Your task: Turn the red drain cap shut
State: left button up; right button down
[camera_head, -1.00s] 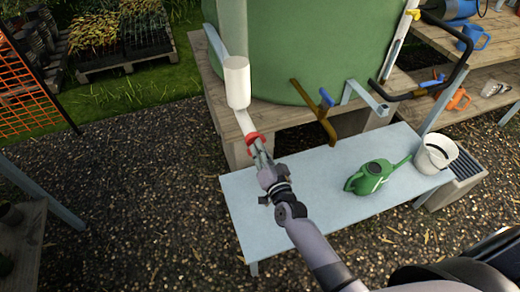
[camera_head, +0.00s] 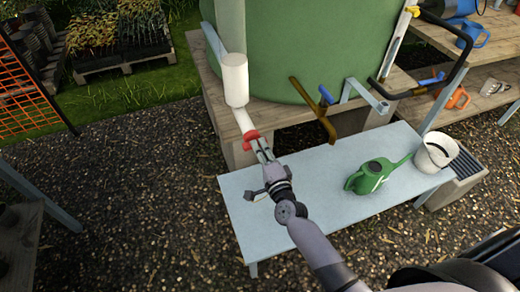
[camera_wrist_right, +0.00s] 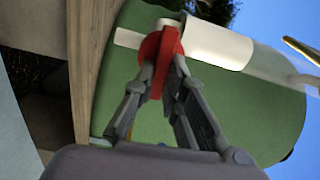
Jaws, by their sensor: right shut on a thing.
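The red drain cap (camera_head: 251,137) sits at the lower end of a white pipe (camera_head: 243,118) below a white cylinder (camera_head: 235,80) beside the green tank. It also shows in the right wrist view (camera_wrist_right: 156,47). My right gripper (camera_head: 259,148) reaches up to it from the front. In the right wrist view its fingers (camera_wrist_right: 160,80) converge on the cap and are shut on its lower part. Part of the cap is hidden behind the fingertips. My left gripper is not in view.
The green tank (camera_head: 290,45) stands on a wooden platform (camera_head: 208,85). A pale blue table (camera_head: 300,190) below my arm holds a green watering can (camera_head: 370,175) and a white bucket (camera_head: 437,150). A brown tap (camera_head: 315,108) projects from the tank.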

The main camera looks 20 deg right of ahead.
jog(key=shift+m, duration=0.4)
jog(key=c, duration=1.6)
grip_release()
jog(key=shift+c, duration=0.2)
jog(key=s, duration=1.2)
jog(key=shift+d, duration=0.2)
jog(key=shift+f, duration=0.1)
